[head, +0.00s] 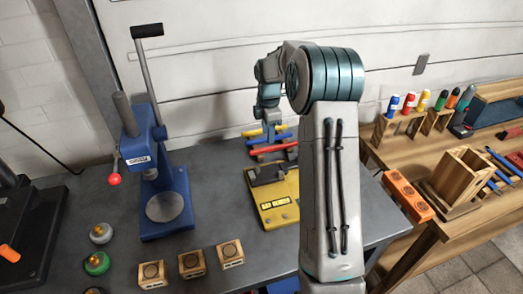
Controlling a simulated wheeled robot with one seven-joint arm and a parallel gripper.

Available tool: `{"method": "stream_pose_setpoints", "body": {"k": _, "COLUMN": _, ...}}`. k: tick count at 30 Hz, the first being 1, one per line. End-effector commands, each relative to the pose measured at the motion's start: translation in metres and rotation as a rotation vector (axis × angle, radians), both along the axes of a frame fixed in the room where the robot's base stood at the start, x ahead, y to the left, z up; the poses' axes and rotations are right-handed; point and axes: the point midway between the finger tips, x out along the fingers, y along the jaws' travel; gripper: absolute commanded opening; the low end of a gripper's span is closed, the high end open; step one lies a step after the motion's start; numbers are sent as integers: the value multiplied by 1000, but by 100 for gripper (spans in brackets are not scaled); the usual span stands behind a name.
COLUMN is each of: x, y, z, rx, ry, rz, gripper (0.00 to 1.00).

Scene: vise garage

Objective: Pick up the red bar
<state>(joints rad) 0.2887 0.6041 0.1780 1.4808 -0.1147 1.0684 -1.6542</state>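The red bar (274,148) lies at the back of the dark grey bench, behind a yellow fixture. It is the nearest of a small group of coloured bars. A blue bar (284,137) and a yellow bar (253,133) lie just behind it. My gripper (269,130) hangs pointing down over this group, at the end of my arm. It is small and dark in the picture, and its fingers cannot be made out. I cannot tell whether it touches any bar or how high it is above them.
The yellow fixture (277,207) stands in front of the bars. A blue arbor press (165,197) is at left, with wooden blocks (192,263) before it. A wooden bench (447,223) at right holds markers, an orange level (407,195) and a wooden box. A wall closes the back.

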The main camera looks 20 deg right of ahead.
Motion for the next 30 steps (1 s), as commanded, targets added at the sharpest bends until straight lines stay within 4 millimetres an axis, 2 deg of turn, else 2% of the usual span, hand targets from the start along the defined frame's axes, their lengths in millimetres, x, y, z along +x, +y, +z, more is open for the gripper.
{"method": "stream_pose_setpoints", "body": {"k": 8, "x": 1, "y": -1, "z": -22, "rx": 0, "ry": 3, "rz": 0, "gripper": 39}}
{"method": "stream_pose_setpoints", "body": {"k": 15, "x": 4, "y": -2, "z": -55, "rx": 0, "ry": 2, "rz": 0, "gripper": 39}}
{"method": "stream_pose_setpoints", "body": {"k": 18, "x": 5, "y": -3, "z": -62, "rx": 0, "ry": -1, "rz": -1, "gripper": 39}}
{"method": "stream_pose_setpoints", "body": {"k": 24, "x": 5, "y": -3, "z": -64, "rx": 0, "ry": -2, "rz": -1, "gripper": 39}}
{"method": "stream_pose_setpoints", "body": {"k": 25, "x": 5, "y": -3, "z": -64, "rx": 0, "ry": -2, "rz": -1, "gripper": 36}}
{"method": "stream_pose_setpoints", "body": {"k": 29, "x": 5, "y": -3, "z": -63, "rx": 0, "ry": -2, "rz": -1, "gripper": 0}}
{"method": "stream_pose_setpoints", "body": {"k": 30, "x": 5, "y": -3, "z": -63, "rx": 0, "ry": -2, "rz": -1, "gripper": 0}}
